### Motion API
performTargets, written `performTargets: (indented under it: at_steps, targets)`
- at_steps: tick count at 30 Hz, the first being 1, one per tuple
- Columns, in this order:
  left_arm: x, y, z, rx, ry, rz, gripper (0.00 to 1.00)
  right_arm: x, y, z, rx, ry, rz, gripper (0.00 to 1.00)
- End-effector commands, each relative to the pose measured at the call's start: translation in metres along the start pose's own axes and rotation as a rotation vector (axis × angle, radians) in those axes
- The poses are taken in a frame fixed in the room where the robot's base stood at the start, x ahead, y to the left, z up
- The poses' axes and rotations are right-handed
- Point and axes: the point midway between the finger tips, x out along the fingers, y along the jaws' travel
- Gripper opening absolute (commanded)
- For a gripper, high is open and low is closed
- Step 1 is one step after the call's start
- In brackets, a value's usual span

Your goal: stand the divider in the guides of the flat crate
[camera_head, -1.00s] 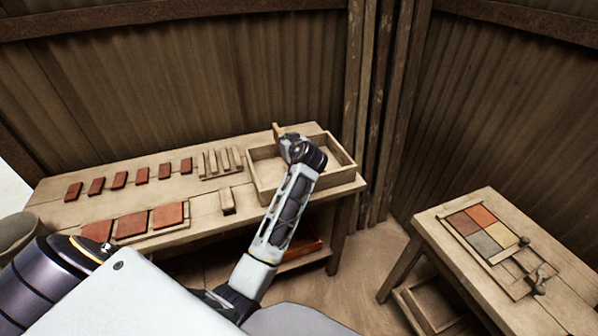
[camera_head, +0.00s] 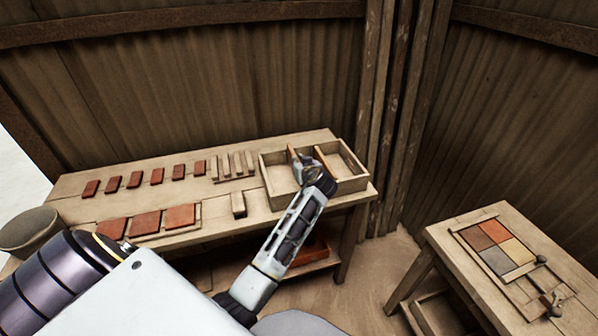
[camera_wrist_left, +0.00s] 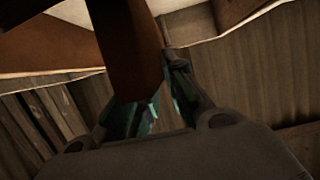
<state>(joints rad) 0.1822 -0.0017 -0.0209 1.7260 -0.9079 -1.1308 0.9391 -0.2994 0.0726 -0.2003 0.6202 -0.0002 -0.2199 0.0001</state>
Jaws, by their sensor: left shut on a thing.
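The flat crate (camera_head: 351,187) lies at the right end of the long table. The divider (camera_head: 293,159), a thin brown board, is at the left part of the crate, its upper edge showing. My left gripper (camera_head: 310,172) is over the crate, shut on the divider. In the left wrist view the brown divider (camera_wrist_left: 128,45) runs between the teal fingertips (camera_wrist_left: 145,115). The divider's lower edge and the guides are hidden, so I cannot tell whether it is seated. Another brown strip (camera_head: 325,161) spans the crate to the right of my gripper. My right gripper is not in view.
Several small red tiles (camera_head: 134,179) lie in a row left of the crate. Larger red tiles (camera_head: 146,224) lie in front. Pale wooden bars (camera_head: 237,165) and a single block (camera_head: 238,204) are close to the crate's left side. A second table (camera_head: 450,245) stands at right.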

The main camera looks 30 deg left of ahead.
Motion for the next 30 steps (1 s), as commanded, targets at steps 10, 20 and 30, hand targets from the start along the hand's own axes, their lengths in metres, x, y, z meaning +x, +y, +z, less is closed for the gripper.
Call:
performTargets:
  at_steps: [10, 20, 30]
  targets:
    - [0.002, 0.000, 0.004, 0.000, 0.000, 0.000, 0.00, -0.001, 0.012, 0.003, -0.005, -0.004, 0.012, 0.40]
    - [0.013, 0.000, 0.032, 0.001, -0.001, 0.001, 0.00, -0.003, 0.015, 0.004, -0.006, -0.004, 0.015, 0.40]
    - [0.014, 0.000, 0.035, -0.001, 0.000, 0.001, 0.00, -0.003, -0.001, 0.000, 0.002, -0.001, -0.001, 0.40]
